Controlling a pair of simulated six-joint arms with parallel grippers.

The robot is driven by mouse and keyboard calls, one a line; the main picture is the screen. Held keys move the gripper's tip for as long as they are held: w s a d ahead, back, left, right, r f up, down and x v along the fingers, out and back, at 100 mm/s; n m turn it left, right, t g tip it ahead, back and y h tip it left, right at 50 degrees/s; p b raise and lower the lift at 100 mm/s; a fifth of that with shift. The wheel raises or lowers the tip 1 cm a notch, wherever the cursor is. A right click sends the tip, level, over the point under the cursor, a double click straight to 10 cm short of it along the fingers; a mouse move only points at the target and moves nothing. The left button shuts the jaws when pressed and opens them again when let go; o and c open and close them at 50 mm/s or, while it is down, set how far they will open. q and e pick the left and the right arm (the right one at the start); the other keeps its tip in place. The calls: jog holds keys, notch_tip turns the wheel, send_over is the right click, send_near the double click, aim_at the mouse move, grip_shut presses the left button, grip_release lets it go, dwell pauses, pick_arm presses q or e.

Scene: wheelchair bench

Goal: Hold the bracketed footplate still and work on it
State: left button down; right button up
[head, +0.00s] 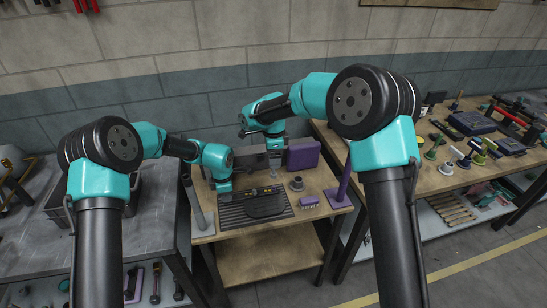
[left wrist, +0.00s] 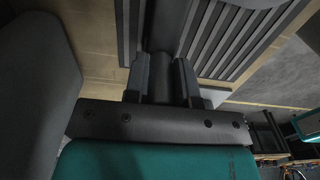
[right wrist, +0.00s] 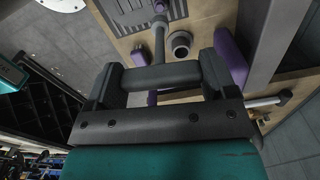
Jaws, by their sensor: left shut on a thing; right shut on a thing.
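The footplate (head: 284,212) looks like a dark ridged plate with a smooth oval patch, lying flat on the wooden bench. Its ridges also show in the left wrist view (left wrist: 228,45). My left gripper (head: 226,194) is at its left end, shut on a dark rounded bar (left wrist: 170,30) beside the ridges; I cannot tell whether the bar joins the plate. My right gripper (right wrist: 160,75) is shut on a dark crosswise handle (right wrist: 155,78), above the bench behind the plate. A grey rod (right wrist: 159,40) shows beyond the handle; whether they join is unclear.
A grey round cup (head: 297,184) and a purple brush (head: 309,202) stand right of the plate. A purple block (head: 303,154) is behind, a purple post (head: 341,180) at the right edge. A grey bar (head: 196,203) leans at left. The right bench (head: 450,180) is crowded with tools.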

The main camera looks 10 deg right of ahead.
pick_arm(q)
jog(key=c, duration=0.9)
grip_release()
jog(key=shift+o, duration=0.2)
jog(key=shift+r, duration=0.1)
notch_tip(320, 180, up, 12)
jog(key=shift+f, duration=0.1)
